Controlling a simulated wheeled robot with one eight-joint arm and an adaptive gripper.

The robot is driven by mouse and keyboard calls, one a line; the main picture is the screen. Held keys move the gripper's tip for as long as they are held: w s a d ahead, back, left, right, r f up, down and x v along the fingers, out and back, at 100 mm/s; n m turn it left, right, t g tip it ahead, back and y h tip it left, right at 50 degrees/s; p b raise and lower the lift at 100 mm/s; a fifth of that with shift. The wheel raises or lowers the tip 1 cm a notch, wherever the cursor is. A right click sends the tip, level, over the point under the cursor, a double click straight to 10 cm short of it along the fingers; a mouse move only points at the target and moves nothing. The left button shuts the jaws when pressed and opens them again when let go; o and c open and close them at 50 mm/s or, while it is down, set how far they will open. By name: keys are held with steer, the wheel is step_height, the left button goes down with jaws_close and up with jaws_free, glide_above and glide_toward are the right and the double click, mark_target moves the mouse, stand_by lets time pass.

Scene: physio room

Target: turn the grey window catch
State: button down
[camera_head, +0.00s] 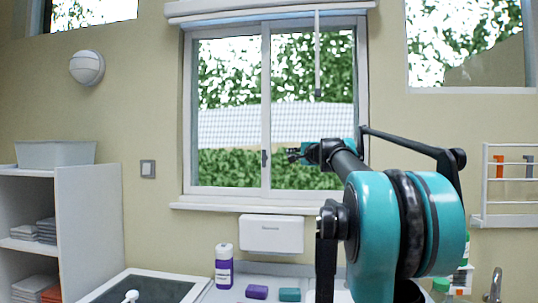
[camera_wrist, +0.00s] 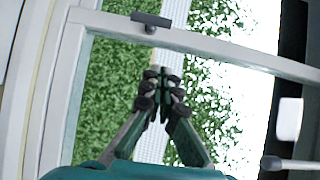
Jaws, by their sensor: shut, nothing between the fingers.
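The grey window catch (camera_head: 264,158) is a small dark piece on the middle upright of the sliding window. In the wrist view the catch (camera_wrist: 150,20) lies across the white frame bar, beyond my fingertips. My gripper (camera_head: 291,154) is just right of the catch in the head view, in front of the right pane. In the wrist view my gripper (camera_wrist: 163,76) has its fingertips together with nothing between them. A gap shows between the fingertips and the catch. How far the gripper is from the glass is hard to tell.
A pull cord (camera_head: 317,60) hangs from the blind above the right pane. Below the window are the sill (camera_head: 240,207) and a white dispenser (camera_head: 271,234). A purple bottle (camera_head: 224,266) stands on the counter. A wire rack (camera_head: 508,185) hangs at the right.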

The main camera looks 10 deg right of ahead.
stand_by(0.3)
glide_toward(264, 158)
steer(key=w+d+r, duration=0.2)
steer(key=w+d, duration=0.2)
steer(key=w, duration=0.1)
steer(key=a, duration=0.1)
steer(key=w+a, duration=0.2)
steer(key=a, duration=0.1)
steer(key=shift+w+r, duration=0.1)
steer(key=shift+r, duration=0.15)
